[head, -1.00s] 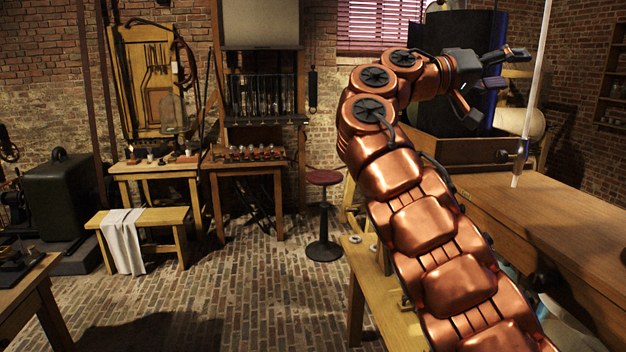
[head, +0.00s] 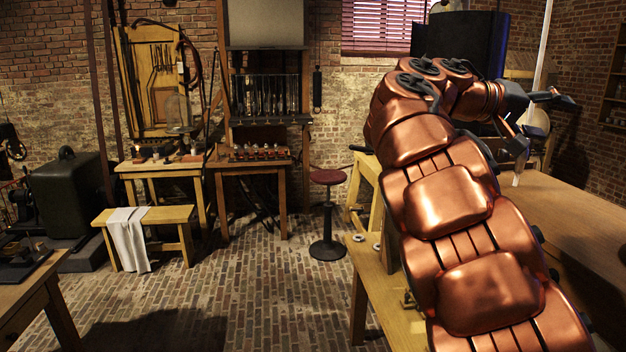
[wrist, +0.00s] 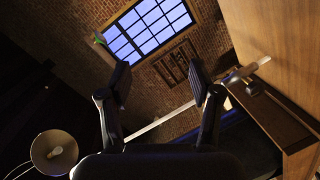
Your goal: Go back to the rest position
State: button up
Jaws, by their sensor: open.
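My gripper (head: 548,118) is at the end of my copper arm, at the upper right of the head view, above the far part of the wooden table. Its fingers point to the right and are spread.
The wooden table (head: 575,215) fills the right side, partly hidden by my arm. A pale upright pole (head: 544,45) stands behind the gripper. A low wooden bench (head: 372,285) is beside my arm. A red-topped stool (head: 327,178) stands left of it.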

jog(key=s+a+f+n+g+y, duration=0.1)
jog(key=s+f+y, duration=0.3)
jog(key=s+f, duration=0.5)
jog(key=s+a+f+n+y, duration=0.1)
jog(key=s+f+y, duration=0.35)
jog(key=f, duration=0.75)
jog(key=s+a+f+n+g+y+b, duration=0.2)
jog(key=s+a+f+y, duration=0.6)
jog(key=s+a+f, duration=1.4)
notch_tip(320, 180, down, 12)
jog(key=d+n+b, duration=0.1)
jog(key=b, duration=0.9)
jog(key=shift+d+r, duration=0.25)
jog(key=shift+d, duration=0.05)
jog(key=shift+h, duration=0.25)
jog(key=shift+c, duration=0.3)
